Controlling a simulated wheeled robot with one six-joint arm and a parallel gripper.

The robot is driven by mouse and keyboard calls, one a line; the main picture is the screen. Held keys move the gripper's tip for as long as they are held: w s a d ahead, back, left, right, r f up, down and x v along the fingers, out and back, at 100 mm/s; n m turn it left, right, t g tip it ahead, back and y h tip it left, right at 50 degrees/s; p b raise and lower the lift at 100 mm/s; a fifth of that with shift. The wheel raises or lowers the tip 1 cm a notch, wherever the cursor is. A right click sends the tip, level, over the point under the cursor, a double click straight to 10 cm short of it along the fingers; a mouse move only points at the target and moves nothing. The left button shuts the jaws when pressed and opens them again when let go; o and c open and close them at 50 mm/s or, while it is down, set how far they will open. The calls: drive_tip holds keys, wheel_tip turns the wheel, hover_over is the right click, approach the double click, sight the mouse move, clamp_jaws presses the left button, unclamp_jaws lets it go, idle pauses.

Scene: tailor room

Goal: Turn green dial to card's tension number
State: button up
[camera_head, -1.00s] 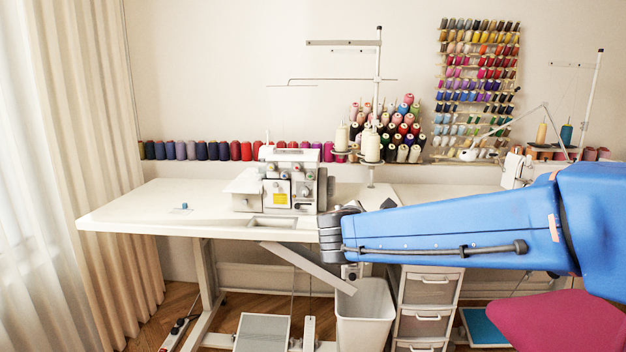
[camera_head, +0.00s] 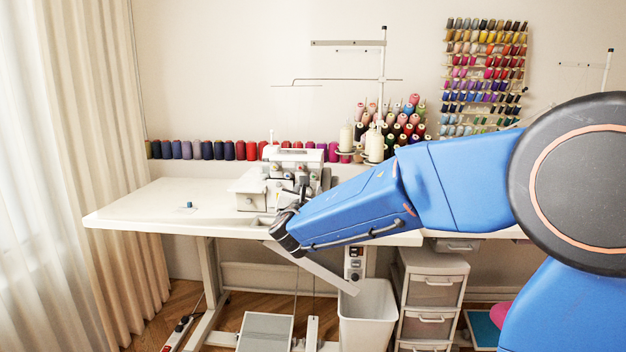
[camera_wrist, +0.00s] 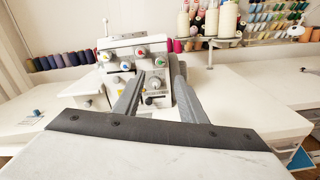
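A white overlock sewing machine (camera_head: 297,165) stands on the white table; its front also shows in the wrist view (camera_wrist: 118,45). Several small dials with coloured centres (camera_wrist: 141,51) sit on its upper front. My gripper (camera_wrist: 158,82) is open and empty. Its two grey fingers point at the machine's front, below and near the dials, with no clear contact. In the head view my wrist hides the machine's lower front.
A small blue item (camera_head: 187,206) lies on the left of the white table (camera_head: 135,208). Thread cones (camera_head: 396,126) and a thread stand (camera_head: 383,80) stand behind the machine on the right. A row of spools (camera_head: 203,150) lines the back. The table's left part is mostly clear.

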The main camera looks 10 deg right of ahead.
sight(313, 176)
drive_tip(key=x, duration=1.2)
drive_tip(key=shift+c, duration=0.7)
clamp_jaws()
